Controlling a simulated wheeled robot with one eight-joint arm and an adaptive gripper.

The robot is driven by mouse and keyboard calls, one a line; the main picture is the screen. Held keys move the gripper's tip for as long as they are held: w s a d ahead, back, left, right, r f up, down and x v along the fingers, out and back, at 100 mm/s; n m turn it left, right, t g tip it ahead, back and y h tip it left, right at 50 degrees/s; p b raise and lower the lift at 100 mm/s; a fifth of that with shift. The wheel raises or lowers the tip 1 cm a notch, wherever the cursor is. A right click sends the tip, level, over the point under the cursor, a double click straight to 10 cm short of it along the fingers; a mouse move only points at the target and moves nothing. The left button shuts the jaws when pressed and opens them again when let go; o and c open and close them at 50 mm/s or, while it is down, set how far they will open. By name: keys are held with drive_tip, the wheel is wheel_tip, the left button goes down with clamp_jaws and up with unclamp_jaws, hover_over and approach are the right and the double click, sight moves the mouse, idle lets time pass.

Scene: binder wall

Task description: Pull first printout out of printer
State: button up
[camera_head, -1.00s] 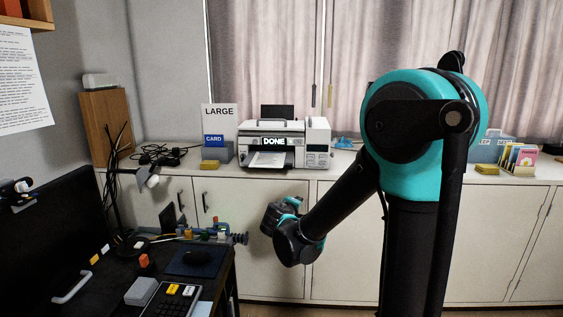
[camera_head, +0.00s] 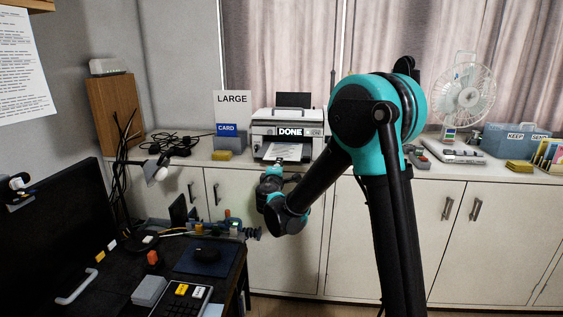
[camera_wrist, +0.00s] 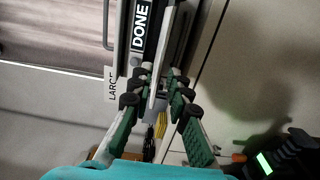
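The white and grey printer (camera_head: 262,130) stands on the counter, with a "DONE" label on its front. A white printout (camera_head: 288,151) lies on its front output tray, with printing on it. My gripper (camera_head: 272,170) is just in front of and below the tray's left part in the head view. In the wrist view the printer appears turned sideways with its "DONE" label (camera_wrist: 141,25). There my gripper's two green-padded fingers (camera_wrist: 160,82) are apart, pointing at the printer's front.
A "LARGE" sign (camera_head: 232,103) and a "CARD" holder (camera_head: 227,130) stand left of the printer. Cables (camera_head: 172,142) lie further left. A fan (camera_head: 463,88) and a "KEEP" box (camera_head: 513,140) are at right. The desk (camera_head: 225,262) with a monitor is front left.

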sight(281, 155)
drive_tip(key=shift+w, duration=1.9)
drive_tip(key=shift+d, duration=0.1)
drive_tip(key=shift+c, duration=1.3)
clamp_jaws()
wheel_tip(281, 155, up, 2)
drive_tip(key=shift+r, duration=0.25)
drive_tip(key=shift+s, duration=0.1)
drive_tip(key=s+r, duration=0.2)
drive_tip(key=s, duration=0.5)
drive_tip(key=s+r, duration=0.3)
drive_tip(key=s, duration=0.4)
drive_tip(key=shift+a, duration=0.25)
